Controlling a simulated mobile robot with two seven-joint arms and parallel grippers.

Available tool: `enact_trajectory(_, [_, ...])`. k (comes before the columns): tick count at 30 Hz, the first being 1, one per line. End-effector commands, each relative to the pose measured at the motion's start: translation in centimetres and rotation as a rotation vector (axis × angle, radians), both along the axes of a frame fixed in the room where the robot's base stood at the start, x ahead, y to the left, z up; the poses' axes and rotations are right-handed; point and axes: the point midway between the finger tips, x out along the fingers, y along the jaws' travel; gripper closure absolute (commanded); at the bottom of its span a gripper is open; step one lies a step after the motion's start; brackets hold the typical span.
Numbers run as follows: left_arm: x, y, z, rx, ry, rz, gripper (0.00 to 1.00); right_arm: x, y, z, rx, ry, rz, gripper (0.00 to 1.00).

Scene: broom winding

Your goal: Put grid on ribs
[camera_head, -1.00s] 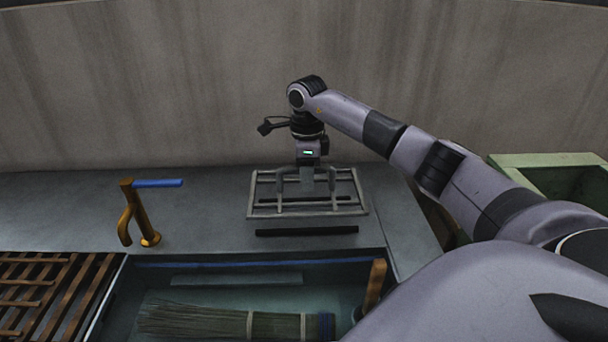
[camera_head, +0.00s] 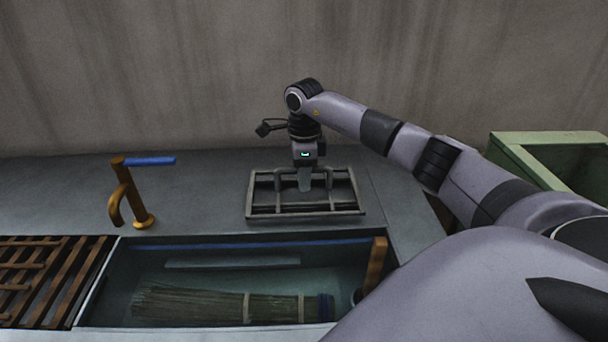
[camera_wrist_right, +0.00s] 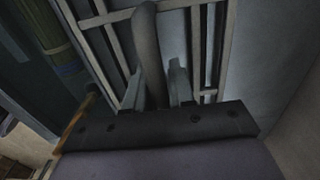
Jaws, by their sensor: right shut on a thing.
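The grid (camera_head: 270,213) is a grey rectangular metal frame with bars and upright handles, level over the counter behind the sink. My right gripper (camera_head: 305,184) is above its middle, pointing down and shut on a handle of the grid. In the right wrist view the two fingers (camera_wrist_right: 158,88) close around a grey bar, with the grid's rails (camera_wrist_right: 226,45) beyond. The black ribs are mostly covered by the grid; I cannot tell for sure whether it rests on them. My left gripper is not in view.
A sink (camera_head: 215,246) in front holds a bundle of bristles (camera_head: 195,303). A brass tap (camera_head: 133,200) with a blue lever stands left of the grid. A wooden slatted rack (camera_head: 45,280) is front left. A green bin (camera_head: 520,150) is at right. Counter between tap and grid is clear.

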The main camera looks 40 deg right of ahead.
Motion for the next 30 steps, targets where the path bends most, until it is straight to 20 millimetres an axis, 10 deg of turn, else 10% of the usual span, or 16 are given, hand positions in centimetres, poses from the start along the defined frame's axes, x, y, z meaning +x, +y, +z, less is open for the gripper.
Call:
enact_trajectory(10, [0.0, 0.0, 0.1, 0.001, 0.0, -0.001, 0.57, 0.1, 0.0, 0.2, 0.0, -0.004, 0.0, 1.0])
enact_trajectory(11, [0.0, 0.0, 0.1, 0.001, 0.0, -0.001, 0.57, 0.1, 0.0, 0.2, 0.0, -0.004, 0.0, 0.67])
enact_trajectory(13, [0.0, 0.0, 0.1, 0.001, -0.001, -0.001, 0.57, 0.1, 0.0, 0.2, 0.0, -0.004, 0.0, 0.47])
enact_trajectory(23, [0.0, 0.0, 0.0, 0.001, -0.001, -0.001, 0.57, 0.0, 0.0, 0.2, -0.001, 0.001, 0.0, 0.47])
enact_trajectory(30, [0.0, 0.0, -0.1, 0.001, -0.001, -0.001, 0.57, 0.1, 0.0, 3.8, 0.0, -0.005, 0.0, 0.47])
